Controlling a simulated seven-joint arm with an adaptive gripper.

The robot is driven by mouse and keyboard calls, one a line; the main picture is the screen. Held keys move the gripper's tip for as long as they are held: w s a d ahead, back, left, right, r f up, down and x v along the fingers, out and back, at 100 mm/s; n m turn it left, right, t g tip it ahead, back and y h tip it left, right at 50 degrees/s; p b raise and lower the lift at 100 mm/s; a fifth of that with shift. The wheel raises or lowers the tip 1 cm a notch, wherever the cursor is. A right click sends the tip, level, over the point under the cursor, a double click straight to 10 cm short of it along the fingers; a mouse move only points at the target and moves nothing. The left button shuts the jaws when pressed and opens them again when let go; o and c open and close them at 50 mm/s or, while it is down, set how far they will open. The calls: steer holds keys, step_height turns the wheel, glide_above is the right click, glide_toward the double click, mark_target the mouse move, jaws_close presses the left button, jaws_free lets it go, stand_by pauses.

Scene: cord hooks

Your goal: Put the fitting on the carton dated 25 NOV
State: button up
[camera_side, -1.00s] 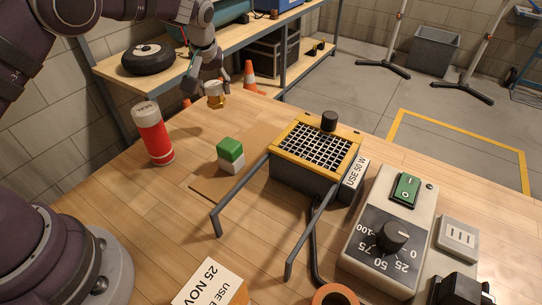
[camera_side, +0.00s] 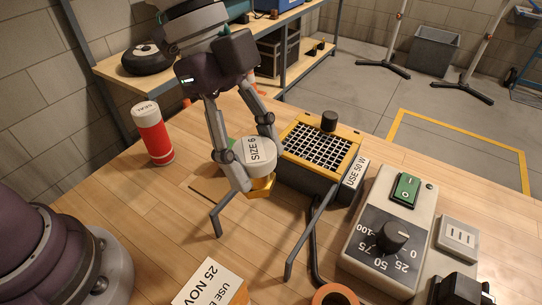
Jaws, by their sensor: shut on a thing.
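The fitting (camera_side: 260,152) has a pale round top marked "SIZE 6" and a brass-coloured lower part. My gripper (camera_side: 256,167) is shut on it, one finger on each side, and holds it above the table, in front of the yellow-framed grid box. The carton (camera_side: 213,284) with a white top reading "25 NOV" and "USE B..." is at the bottom edge, partly cut off. The fitting is above and to the right of it in the picture, well apart from it.
A red and white canister (camera_side: 153,136) stands at left. A dial controller (camera_side: 388,232) is at right, and an orange ring (camera_side: 335,295) is at the bottom. A green and white block is mostly hidden behind my gripper.

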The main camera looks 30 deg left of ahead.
steer(key=s+r+m+g+y, duration=0.1)
steer(key=s+r+m+g, duration=0.15)
steer(key=s+m, duration=0.7)
glide_above(208, 292)
steer(key=shift+n+g, duration=0.35)
steer(key=shift+g, duration=0.1)
step_height(208, 292, down, 8)
steer(key=shift+f, duration=0.35)
steer(key=o, duration=1.2)
steer(key=shift+f, duration=0.1)
